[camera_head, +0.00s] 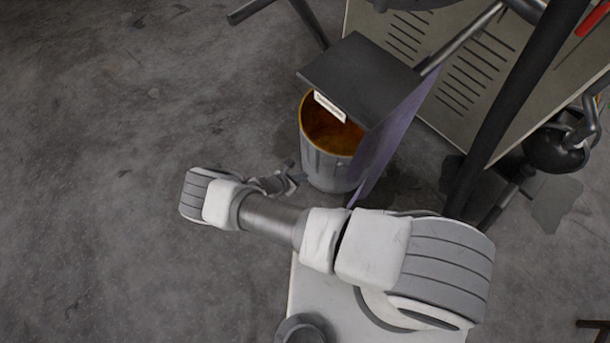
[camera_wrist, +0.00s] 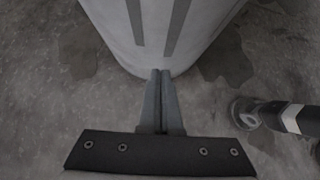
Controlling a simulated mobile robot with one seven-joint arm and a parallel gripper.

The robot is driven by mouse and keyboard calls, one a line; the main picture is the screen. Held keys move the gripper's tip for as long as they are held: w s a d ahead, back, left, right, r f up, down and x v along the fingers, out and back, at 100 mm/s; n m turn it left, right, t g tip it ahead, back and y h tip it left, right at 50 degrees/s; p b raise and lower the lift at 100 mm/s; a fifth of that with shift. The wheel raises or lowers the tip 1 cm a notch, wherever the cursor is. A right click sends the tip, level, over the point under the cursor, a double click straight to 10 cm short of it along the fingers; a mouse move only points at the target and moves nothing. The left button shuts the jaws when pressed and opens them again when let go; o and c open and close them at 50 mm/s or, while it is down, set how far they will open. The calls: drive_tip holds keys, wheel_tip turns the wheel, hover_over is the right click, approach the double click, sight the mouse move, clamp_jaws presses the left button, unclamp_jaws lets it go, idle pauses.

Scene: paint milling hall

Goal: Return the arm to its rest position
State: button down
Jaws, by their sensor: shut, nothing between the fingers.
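My arm (camera_head: 270,217) stretches left across the head view from its shoulder at the lower right, then bends back to the right at the elbow. My gripper (camera_head: 292,180) is low beside the grey bucket (camera_head: 326,170), partly hidden by the arm. In the wrist view my gripper (camera_wrist: 161,72) has its two fingers together with nothing between them. The bucket's pale wall with dark stripes (camera_wrist: 165,35) is just beyond the fingertips. I cannot tell whether they touch it.
The bucket has orange-brown contents and stands under a dark panel (camera_head: 360,75) with a small label. A slotted cabinet (camera_head: 455,70) and dark pipes (camera_head: 505,100) stand to the right. The concrete floor (camera_head: 100,200) on the left is clear.

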drive_tip(key=p+v, duration=0.4)
drive_tip(key=v, duration=0.6)
